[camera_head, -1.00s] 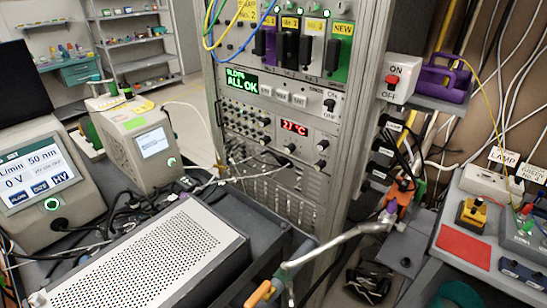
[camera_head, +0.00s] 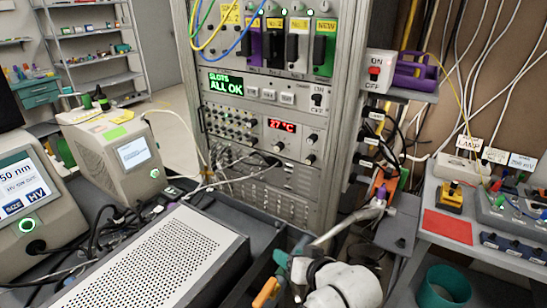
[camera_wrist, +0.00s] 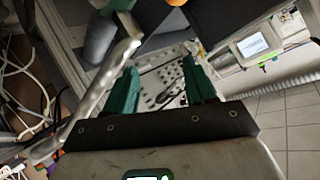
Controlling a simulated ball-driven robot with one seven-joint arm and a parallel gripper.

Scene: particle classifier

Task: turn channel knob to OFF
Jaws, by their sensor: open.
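The channel knob (camera_head: 317,101) is a small black knob on the rack panel, right of three pale buttons. ON and OFF marks show above and below it; its exact pointing is too small to read. My gripper (camera_wrist: 163,72) shows in the wrist view with two green fingers spread apart and nothing between them. Beyond them is a pale panel (camera_wrist: 160,95) with small dark knobs or holes; I cannot tell the channel knob there. In the head view my pale rounded arm part (camera_head: 345,287) is at the bottom, well below and apart from the knob.
A perforated case (camera_head: 160,262) fills the lower left. A metal tube (camera_head: 350,222) crosses in front of the rack's lower right. A white ON/OFF switch box (camera_head: 376,72) is at right.

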